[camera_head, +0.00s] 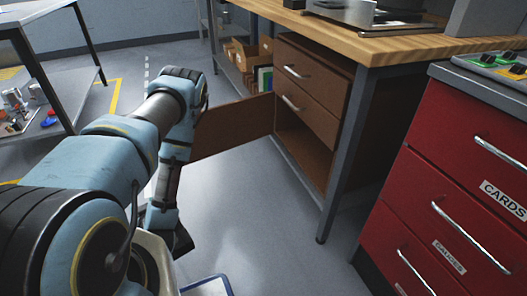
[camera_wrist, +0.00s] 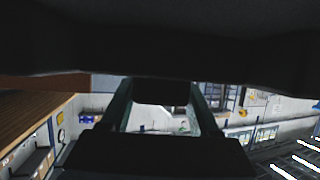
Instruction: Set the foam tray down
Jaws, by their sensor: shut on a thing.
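My gripper (camera_wrist: 164,95) shows in the wrist view as two dark fingers reaching up to a large, dark, unlit shape. This shape, which I take to be the foam tray (camera_wrist: 160,45), fills the top of that view, and my gripper is shut on it. Its markings and far edge are too dark to make out. In the head view my arm reaches forward on the left and bends down; the gripper end is low, mostly hidden, and I cannot make out the tray there.
A wood-topped workbench (camera_head: 405,48) has brown drawers and an open cupboard (camera_head: 300,150) below, its door (camera_head: 232,126) swung out towards my arm. A red drawer cabinet (camera_head: 450,190) stands right. A blue-rimmed tray (camera_head: 208,286) shows at the bottom edge. The floor between is clear.

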